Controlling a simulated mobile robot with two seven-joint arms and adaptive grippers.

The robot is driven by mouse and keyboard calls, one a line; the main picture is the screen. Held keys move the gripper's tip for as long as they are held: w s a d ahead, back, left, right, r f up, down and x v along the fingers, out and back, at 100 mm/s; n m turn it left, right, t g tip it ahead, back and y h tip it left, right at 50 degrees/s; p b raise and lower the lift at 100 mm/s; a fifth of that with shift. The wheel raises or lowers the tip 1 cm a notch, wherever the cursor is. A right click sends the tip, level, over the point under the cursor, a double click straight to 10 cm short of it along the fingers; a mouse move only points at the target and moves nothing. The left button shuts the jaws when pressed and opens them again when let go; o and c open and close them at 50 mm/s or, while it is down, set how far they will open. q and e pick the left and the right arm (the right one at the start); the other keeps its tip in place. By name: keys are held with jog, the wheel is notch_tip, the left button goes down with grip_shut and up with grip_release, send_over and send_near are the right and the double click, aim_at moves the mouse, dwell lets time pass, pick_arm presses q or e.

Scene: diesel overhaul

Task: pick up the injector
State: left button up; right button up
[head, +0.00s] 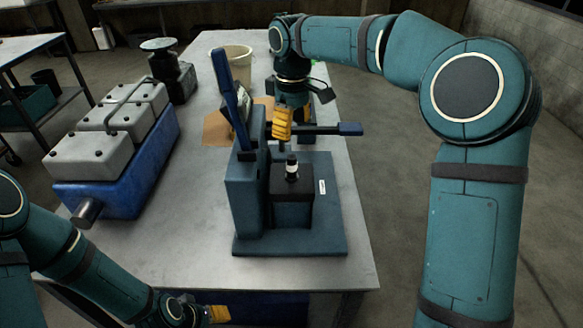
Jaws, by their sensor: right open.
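The stand has a blue upright lever (224,85) and a horizontal handle (350,129) close to my right gripper. A blue engine block with grey covers (90,155) sits at left. A beige bucket (238,58) stands behind. The table's front left (185,245) is clear.

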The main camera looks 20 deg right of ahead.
jog(key=b, duration=0.1)
send_over(293, 176)
jog(key=w, duration=0.1)
notch_tip(293, 176, down, 7)
jog(key=shift+f, duration=0.15)
jog(key=shift+d+f+b, duration=0.1)
jog(key=shift+f+b, duration=0.4)
jog(key=shift+f, duration=2.55)
grip_shut()
